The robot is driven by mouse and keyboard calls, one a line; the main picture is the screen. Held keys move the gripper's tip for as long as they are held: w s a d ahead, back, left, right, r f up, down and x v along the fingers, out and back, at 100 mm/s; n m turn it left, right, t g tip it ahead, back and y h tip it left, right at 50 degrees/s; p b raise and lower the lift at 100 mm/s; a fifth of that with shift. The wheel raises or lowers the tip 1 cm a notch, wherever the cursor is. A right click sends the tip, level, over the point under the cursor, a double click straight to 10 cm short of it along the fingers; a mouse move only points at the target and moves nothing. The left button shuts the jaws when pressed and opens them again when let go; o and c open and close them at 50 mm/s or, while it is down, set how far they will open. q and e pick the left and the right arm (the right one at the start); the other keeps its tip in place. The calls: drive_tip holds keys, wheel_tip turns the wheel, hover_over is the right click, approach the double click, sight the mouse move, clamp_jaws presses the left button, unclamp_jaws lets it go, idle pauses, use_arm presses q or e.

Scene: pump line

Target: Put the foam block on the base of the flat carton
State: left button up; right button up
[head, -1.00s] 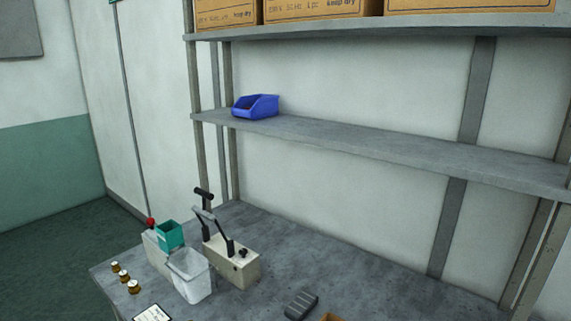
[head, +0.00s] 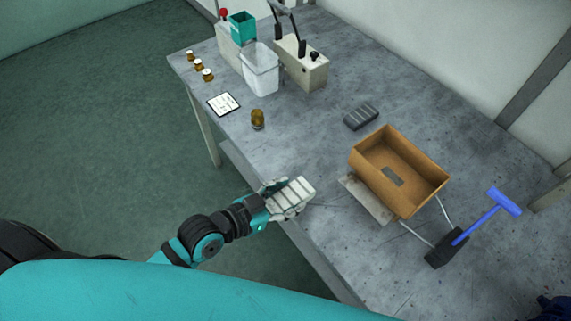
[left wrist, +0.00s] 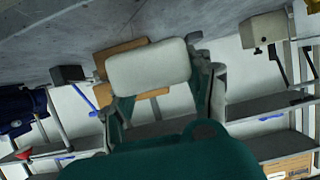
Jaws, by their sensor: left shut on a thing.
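In the left wrist view the block (left wrist: 150,68) fills the space between the fingers. The carton (head: 438,182) is a brown, open-topped box with raised walls and a dark patch on its inside floor. It stands to the right of the held block, with a clear gap between them. In the left wrist view the block hides part of the carton (left wrist: 124,47). My right gripper is not in view.
A grey plate (head: 362,199) shows under the carton's near side. A blue T-handle (head: 489,215) with a black block (head: 446,250) stands right of it. A dark ribbed block (head: 361,117) lies behind. A white bin (head: 260,71) and amber jar (head: 257,119) stand farther left.

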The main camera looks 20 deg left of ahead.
use_arm(q)
drive_tip(key=shift+s+a+f+h, duration=0.15)
drive_tip(key=shift+s+f+h, duration=0.15)
drive_tip(key=shift+s+f, duration=0.75)
drive_tip(key=shift+w, duration=0.15)
drive_tip(key=shift+w, duration=0.1)
hover_over(282, 169)
drive_tip(key=s, duration=0.1)
drive_tip(key=shift+s+d+f, duration=0.15)
drive_tip(key=shift+d+f, duration=0.1)
drive_tip(key=shift+f, duration=0.5)
drive_tip(key=shift+w+a+f, duration=0.1)
drive_tip(key=shift+w+a, duration=0.05)
drive_tip(key=shift+w, duration=0.35)
drive_tip(key=shift+w+a, duration=0.15)
drive_tip(key=shift+w, duration=0.3)
wheel_tip(282, 169, down, 3)
drive_tip(key=shift+s+r, duration=0.1)
drive_tip(key=shift+s, duration=0.1)
